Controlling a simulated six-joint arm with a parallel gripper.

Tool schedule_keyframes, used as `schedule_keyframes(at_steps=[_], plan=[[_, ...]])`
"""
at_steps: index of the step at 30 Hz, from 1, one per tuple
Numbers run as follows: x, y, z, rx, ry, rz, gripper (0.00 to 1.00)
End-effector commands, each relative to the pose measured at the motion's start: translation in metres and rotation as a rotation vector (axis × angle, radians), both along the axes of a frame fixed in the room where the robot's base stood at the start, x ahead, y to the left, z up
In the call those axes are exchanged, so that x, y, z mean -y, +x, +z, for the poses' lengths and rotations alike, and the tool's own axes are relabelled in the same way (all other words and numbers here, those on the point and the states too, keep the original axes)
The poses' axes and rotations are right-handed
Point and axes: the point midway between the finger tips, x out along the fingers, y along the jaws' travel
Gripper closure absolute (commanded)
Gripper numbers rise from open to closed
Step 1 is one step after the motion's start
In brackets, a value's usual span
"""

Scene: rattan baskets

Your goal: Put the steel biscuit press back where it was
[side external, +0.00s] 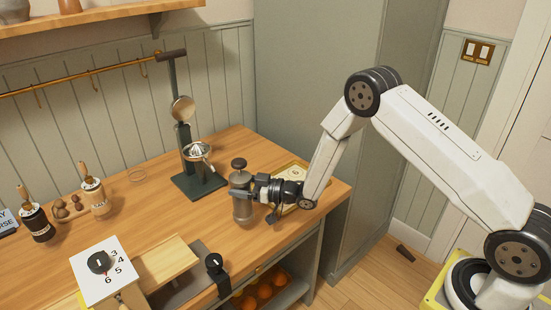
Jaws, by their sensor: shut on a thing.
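The steel biscuit press (242,208) is an upright grey metal cylinder with a dark knob on top, in the side external view. It is near the right end of the wooden bench (150,222). My gripper (252,188) comes in from the right and is shut on the press around its upper body. I cannot tell whether its base touches the bench or hangs just above it. A thin, pale round outline (136,175) shows on the bench at the back left, with nothing standing on it.
A tall lever juicer (198,186) on a green base stands just left of the press. A pale yellow tray (291,171) lies behind my gripper. Mid-bench is clear.

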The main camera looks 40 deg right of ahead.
Motion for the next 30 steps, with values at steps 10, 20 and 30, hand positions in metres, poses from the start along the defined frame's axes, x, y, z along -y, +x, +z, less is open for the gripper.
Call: schedule_keyframes(at_steps=[10, 20, 30], plan=[[-0.001, 0.006, -0.004, 0.005, 0.002, 0.0, 1.0], [-0.001, 0.011, -0.026, 0.003, 0.001, -0.001, 1.0], [-0.001, 0.011, -0.04, 0.005, 0.001, -0.002, 1.0]])
